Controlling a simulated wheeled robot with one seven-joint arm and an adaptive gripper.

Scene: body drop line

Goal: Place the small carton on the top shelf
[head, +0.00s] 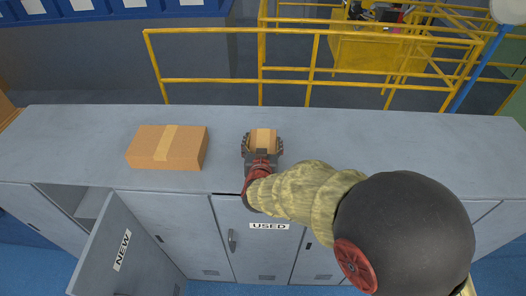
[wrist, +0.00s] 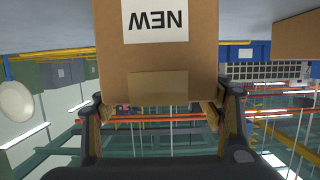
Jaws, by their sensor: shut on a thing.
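The small brown carton (head: 263,138) is between the fingers of my gripper (head: 263,147), over the grey locker tops. In the wrist view the carton (wrist: 158,58) carries a white label reading NEW, shown upside down. My gripper's fingers (wrist: 161,112) are shut on its two sides. I cannot tell whether the carton touches the locker top. At the left, one locker stands open, and a shelf (head: 90,204) shows inside it. Its open door (head: 135,250) is labelled NEW and hides part of the inside.
A larger taped carton (head: 167,147) lies on the locker top (head: 340,140), left of my gripper. The locker labelled USED (head: 268,245) is shut. Yellow railings (head: 230,81) stand behind the lockers. The locker top to the right looks clear.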

